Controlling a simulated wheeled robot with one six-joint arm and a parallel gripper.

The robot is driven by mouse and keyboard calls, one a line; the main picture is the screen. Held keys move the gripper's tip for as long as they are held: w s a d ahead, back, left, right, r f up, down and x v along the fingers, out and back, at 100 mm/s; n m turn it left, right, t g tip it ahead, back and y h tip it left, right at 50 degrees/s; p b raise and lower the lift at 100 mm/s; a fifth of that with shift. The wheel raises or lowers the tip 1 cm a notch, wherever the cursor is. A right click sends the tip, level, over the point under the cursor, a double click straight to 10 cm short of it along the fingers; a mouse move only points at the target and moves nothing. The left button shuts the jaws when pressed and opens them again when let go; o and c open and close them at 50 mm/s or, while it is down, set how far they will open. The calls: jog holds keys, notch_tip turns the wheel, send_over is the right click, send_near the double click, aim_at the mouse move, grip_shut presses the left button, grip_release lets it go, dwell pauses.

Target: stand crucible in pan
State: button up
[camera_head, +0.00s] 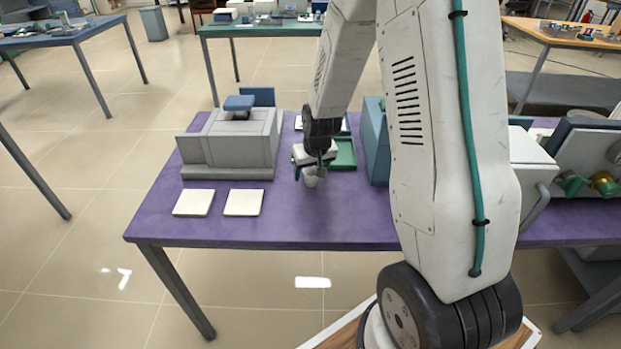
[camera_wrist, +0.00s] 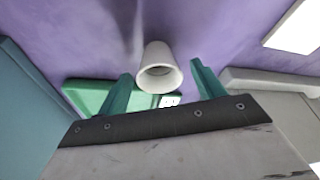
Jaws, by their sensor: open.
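A small white crucible (camera_head: 310,180) stands on the purple table below my gripper (camera_head: 309,171). In the wrist view the crucible (camera_wrist: 157,56) shows its open rim toward the camera, between the two green fingertips. My gripper is open, with a finger on each side of the crucible and a visible gap at both sides. I cannot tell how far down the fingers reach. A shallow green tray (camera_head: 346,160), likely the pan, lies on the table just behind and right of my gripper. The tray also shows in the wrist view (camera_wrist: 88,93), partly hidden by a finger.
A grey furnace-like block (camera_head: 235,150) stands left of my gripper. A blue-grey box (camera_head: 374,140) stands right of the tray. Two white square pads (camera_head: 194,203) (camera_head: 243,202) lie at the front left. The table front (camera_head: 330,228) is clear. My arm hides part of the right side.

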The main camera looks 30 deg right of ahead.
jog(key=shift+w+f, duration=0.1)
jog(key=shift+f, duration=0.25)
jog(key=shift+c, duration=0.3)
jog(key=c, duration=1.1)
jog(key=shift+o, duration=0.2)
jog(key=shift+r, duration=0.1)
